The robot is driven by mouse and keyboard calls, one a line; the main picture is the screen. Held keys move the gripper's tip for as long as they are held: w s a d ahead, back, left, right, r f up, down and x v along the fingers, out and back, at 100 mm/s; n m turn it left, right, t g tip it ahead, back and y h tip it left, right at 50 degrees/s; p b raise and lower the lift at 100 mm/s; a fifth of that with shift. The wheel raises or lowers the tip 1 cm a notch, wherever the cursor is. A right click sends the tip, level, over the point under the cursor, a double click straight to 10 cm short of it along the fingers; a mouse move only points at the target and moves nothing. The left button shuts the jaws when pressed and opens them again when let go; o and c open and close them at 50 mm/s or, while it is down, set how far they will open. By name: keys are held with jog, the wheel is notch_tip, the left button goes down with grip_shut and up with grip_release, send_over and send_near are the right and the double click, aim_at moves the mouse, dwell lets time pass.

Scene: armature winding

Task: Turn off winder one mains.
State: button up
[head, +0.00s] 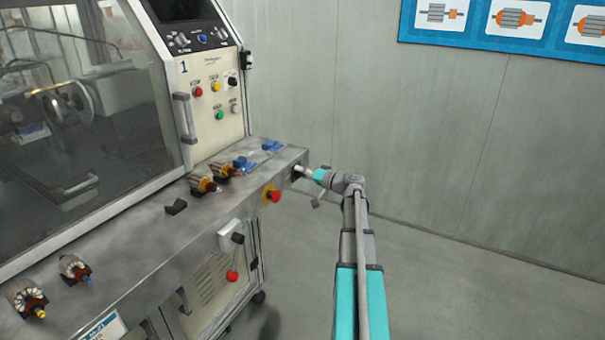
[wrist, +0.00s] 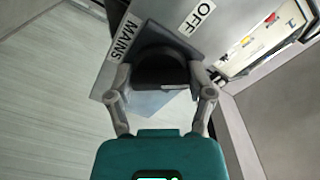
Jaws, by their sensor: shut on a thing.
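Winder one (head: 225,85), marked "1", stands at the left in the head view. My gripper (head: 302,171) is at the right end of its bench, at a dark fitting there. In the wrist view, the mains switch (wrist: 160,70) is a dark round knob on a grey plate. A "MAINS" label (wrist: 125,38) and an "OFF" label (wrist: 197,18) are beside it. My gripper (wrist: 161,90) is shut on the knob, one finger at each side.
Several armatures (head: 203,184) and blue parts (head: 272,146) lie on the bench top. Open floor (head: 455,290) is to the right, before a panelled wall (head: 480,150).

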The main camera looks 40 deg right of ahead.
jog(key=n, duration=0.5)
jog(key=shift+n, duration=0.4)
jog(key=n, duration=0.4)
jog(key=shift+n, duration=0.4)
jog(key=o, duration=1.1)
jog(key=v, duration=1.2)
jog(key=shift+a, duration=0.1)
